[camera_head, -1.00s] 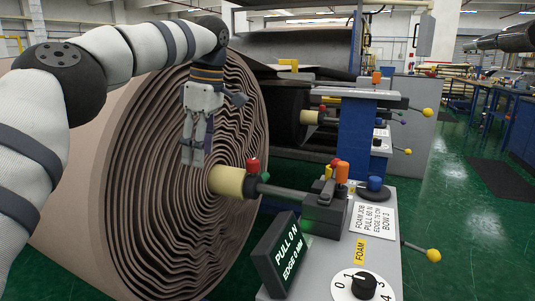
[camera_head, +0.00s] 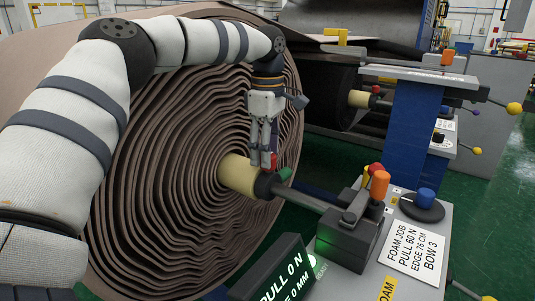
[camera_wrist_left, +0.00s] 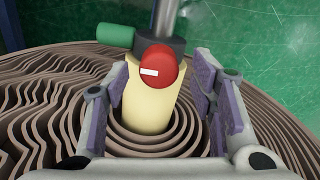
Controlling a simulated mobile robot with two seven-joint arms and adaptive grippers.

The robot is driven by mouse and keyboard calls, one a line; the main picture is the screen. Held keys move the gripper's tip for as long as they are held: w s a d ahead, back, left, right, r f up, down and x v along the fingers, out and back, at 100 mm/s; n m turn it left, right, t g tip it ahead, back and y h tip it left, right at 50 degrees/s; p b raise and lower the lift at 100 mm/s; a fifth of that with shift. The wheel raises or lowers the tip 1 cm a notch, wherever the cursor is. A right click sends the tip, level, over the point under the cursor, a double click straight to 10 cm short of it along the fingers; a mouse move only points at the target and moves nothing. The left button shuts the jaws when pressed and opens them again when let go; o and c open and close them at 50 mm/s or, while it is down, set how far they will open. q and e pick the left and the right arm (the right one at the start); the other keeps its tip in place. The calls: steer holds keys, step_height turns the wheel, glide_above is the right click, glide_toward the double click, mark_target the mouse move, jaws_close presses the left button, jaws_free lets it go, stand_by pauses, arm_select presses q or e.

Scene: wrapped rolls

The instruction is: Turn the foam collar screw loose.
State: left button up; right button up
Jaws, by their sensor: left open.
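The foam collar screw is a red knob with a white mark (camera_wrist_left: 160,70), on a dark collar by the end of a cream core (camera_wrist_left: 148,105). My left gripper (camera_head: 261,164) points down there, in front of the brown foam roll (camera_head: 180,170). In the left wrist view its two fingers (camera_wrist_left: 163,75) are open, one on each side of the knob, with gaps showing. A green handle (camera_wrist_left: 115,37) sticks out from the collar. My right gripper is not in view.
A dark shaft runs from the collar to a grey block (camera_head: 348,240) with orange and red knobs. A dark display (camera_head: 275,278) reads PULL 0 N. A blue knob (camera_head: 424,200) and job card (camera_head: 415,250) sit right. Green floor shows beyond.

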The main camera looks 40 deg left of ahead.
arm_select(q)
steer(key=shift+f, duration=0.85)
steer(key=shift+c, duration=0.2)
steer(key=c, duration=1.1)
